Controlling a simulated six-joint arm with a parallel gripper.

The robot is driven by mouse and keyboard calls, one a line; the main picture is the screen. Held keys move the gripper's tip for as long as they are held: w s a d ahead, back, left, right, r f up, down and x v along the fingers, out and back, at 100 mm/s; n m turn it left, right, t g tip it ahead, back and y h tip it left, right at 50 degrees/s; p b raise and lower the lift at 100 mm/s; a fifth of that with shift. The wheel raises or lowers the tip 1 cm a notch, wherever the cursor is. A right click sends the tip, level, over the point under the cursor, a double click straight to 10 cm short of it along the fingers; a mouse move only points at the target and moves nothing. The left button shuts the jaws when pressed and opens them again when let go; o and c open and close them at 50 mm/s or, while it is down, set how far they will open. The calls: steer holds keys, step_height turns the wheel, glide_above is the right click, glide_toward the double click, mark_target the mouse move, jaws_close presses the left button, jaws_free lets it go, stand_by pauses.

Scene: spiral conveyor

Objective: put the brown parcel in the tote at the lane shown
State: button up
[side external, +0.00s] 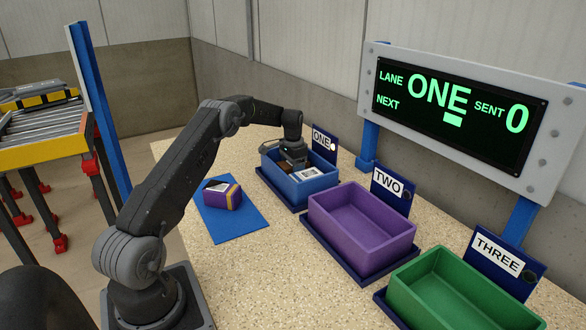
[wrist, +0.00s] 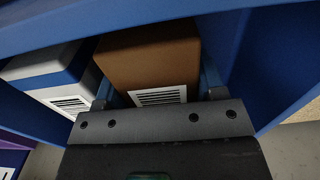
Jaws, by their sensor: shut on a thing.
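The brown parcel (wrist: 150,60), with a white barcode label, is between the fingers of my gripper (wrist: 158,90) in the wrist view. My gripper (side external: 293,162) is shut on it and reaches down into the blue tote (side external: 312,193) at lane ONE. In the side view the parcel is mostly hidden by my gripper and the tote's wall. The tote's blue wall also shows in the wrist view (wrist: 110,18). A white and blue parcel (wrist: 48,72) lies beside the brown one in the tote. The display (side external: 460,108) reads LANE ONE, SENT 0.
A purple tote (side external: 360,238) stands at lane TWO and a green tote (side external: 450,310) at lane THREE. The roller conveyor (side external: 40,130) is at the left. The sign for lane ONE (side external: 324,142) stands behind the blue tote.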

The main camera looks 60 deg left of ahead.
steer(key=shift+f, duration=0.1)
steer(key=o, duration=0.7)
